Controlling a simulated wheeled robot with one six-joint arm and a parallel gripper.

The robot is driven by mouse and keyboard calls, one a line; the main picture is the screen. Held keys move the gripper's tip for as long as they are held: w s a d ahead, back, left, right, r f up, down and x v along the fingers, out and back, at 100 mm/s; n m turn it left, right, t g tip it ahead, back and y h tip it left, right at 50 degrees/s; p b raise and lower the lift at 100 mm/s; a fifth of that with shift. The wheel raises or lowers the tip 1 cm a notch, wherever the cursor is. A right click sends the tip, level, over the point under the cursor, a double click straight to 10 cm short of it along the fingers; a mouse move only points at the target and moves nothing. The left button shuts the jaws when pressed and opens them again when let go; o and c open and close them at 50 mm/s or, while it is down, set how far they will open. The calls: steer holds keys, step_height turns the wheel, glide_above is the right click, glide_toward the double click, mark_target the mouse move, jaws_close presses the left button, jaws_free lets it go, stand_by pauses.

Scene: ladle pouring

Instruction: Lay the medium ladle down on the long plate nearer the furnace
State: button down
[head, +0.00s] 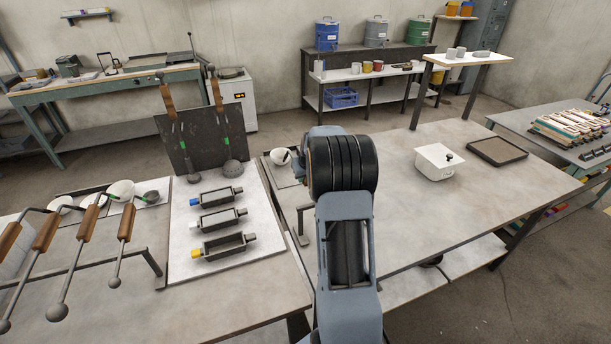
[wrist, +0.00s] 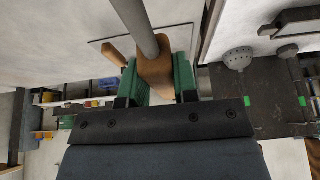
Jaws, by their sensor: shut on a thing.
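My gripper (wrist: 160,76) has green fingers and is shut on the wooden handle (wrist: 154,70) of a ladle in the wrist view. A grey rod (wrist: 138,22) runs from this handle to the top edge of the picture. The ladle's bowl is out of that view, so its size cannot be told. A thin-edged flat plate (wrist: 185,38) shows behind the handle; I cannot tell their gap. In the head view my arm hides the gripper and the held handle. A white bowl (head: 280,156) sits on a flat plate just left of my arm. Which thing is the furnace is unclear.
A rack with several wooden-handled ladles (head: 42,232) stands at the left. A white lidded box (head: 435,160) and a dark tray (head: 497,151) stand right; the table between is clear.

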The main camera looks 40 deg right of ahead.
steer(key=shift+f, duration=0.15)
stand_by(0.4)
steer(key=c, duration=0.8)
jaws_free()
steer(key=shift+s+f, duration=0.1)
steer(key=shift+f, duration=0.1)
steer(key=w+r+p+v, duration=0.1)
steer(key=w+p+v, duration=0.1)
steer(key=v, duration=1.8)
steer(key=shift+w+d+r+p, duration=0.15)
steer(key=shift+d+r+p, duration=0.15)
steer(key=shift+p, duration=0.45)
